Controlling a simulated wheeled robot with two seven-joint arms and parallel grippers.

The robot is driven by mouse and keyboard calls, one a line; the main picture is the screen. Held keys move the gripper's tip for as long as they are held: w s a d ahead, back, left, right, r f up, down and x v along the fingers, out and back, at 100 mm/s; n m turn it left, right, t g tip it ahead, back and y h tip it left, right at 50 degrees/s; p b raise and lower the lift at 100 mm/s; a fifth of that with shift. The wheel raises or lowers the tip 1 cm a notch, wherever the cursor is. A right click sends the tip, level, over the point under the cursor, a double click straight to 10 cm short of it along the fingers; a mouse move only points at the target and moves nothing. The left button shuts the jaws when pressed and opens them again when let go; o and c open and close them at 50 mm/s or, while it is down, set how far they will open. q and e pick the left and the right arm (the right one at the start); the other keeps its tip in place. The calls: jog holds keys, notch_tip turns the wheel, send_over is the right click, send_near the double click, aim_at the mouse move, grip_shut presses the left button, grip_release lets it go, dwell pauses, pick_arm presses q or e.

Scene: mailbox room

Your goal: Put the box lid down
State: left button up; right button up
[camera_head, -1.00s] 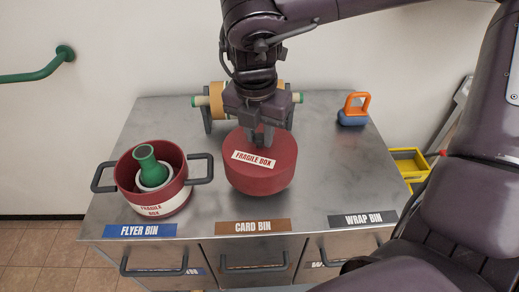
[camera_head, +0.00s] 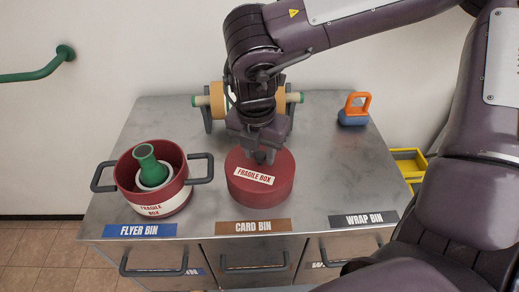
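The box lid (camera_head: 274,190) is a red round piece with a white "FRAGILE BOX" label on top, over the middle of the metal counter behind the card bin sign. My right gripper (camera_head: 263,156) points straight down at its top and is shut on it; the fingers hide the part they grip. The lid looks level and very low, at or just above the counter; I cannot tell if it touches. The open red fragile box (camera_head: 172,205) stands at the left with a green-necked item (camera_head: 148,163) inside. My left gripper is not in view.
The metal counter (camera_head: 335,170) is clear right of the lid. A tape roller (camera_head: 217,100) stands behind my gripper. A blue block with an orange handle (camera_head: 355,108) is at the back right. Bin signs line the front edge; a yellow crate (camera_head: 408,160) is beyond the right side.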

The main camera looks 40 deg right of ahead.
aim_at(257, 168)
jog(key=shift+o, duration=1)
jog(key=shift+r, duration=0.6)
notch_tip(257, 168, up, 11)
jog(key=a, duration=0.1)
jog(key=shift+s+a, duration=0.15)
jog(key=shift+s, duration=0.25)
jog(key=shift+r+p, duration=0.1)
jog(key=shift+p, duration=0.2)
